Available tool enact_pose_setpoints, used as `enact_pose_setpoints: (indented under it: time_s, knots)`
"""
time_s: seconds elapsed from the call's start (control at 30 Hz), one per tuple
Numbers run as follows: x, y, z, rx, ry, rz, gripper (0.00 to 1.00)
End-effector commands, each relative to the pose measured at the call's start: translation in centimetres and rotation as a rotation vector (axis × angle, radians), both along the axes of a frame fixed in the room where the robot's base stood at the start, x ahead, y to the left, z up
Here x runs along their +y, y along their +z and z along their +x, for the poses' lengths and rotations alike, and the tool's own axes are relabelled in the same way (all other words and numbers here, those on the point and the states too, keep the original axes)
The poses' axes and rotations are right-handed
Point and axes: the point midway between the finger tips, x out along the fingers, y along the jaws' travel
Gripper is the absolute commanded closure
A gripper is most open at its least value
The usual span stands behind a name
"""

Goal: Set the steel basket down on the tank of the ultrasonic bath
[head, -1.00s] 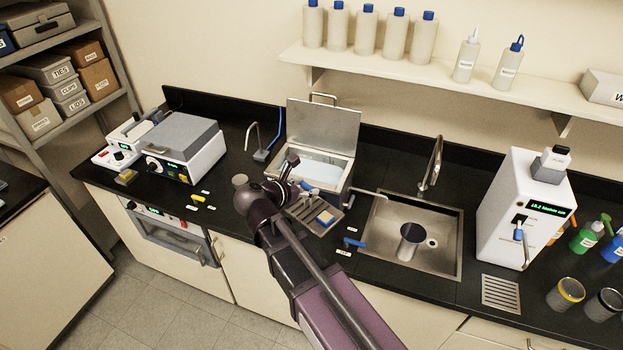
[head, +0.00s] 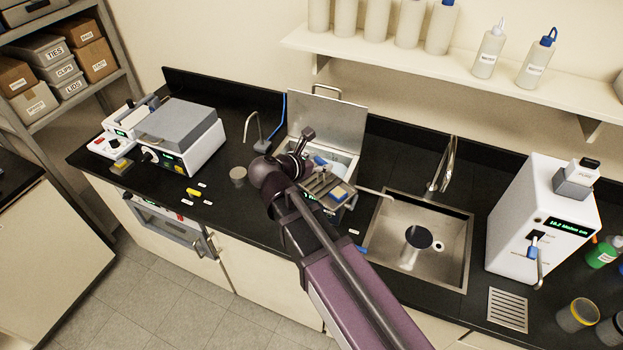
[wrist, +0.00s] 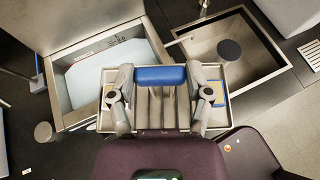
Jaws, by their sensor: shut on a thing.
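The steel basket (wrist: 155,108) is a shallow grey ribbed tray with a blue handle (wrist: 160,76). My gripper (wrist: 160,75) is shut on the handle, one finger at each end. In the head view the basket (head: 317,184) is in front of the tank's front side, overlapping it; the gap below is hard to judge. The ultrasonic bath's tank (wrist: 68,97) is open and holds pale liquid. It lies ahead and left of the basket in the wrist view. Its lid (head: 326,118) stands raised behind. My arm hides part of the bath in the head view.
A small blue and yellow block (wrist: 213,94) is in the basket's right end. The sink (head: 395,230) with a tap is right of the bath, holding a dark round-topped thing (head: 418,237). A grey cylinder (head: 238,176) stands left on the counter. A white instrument (head: 543,220) stands far right.

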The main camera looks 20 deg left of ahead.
Motion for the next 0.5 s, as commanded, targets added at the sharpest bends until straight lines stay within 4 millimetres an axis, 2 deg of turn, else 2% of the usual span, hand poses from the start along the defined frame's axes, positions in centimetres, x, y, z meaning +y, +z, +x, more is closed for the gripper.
enact_pose_setpoints:
  time_s: [0.33, 0.5]
  knots:
    - [0.37, 0.00, -0.13, -0.001, 0.005, 0.000, 0.96]
    - [0.97, -0.11, 0.73, -0.001, 0.007, -0.001, 0.96]
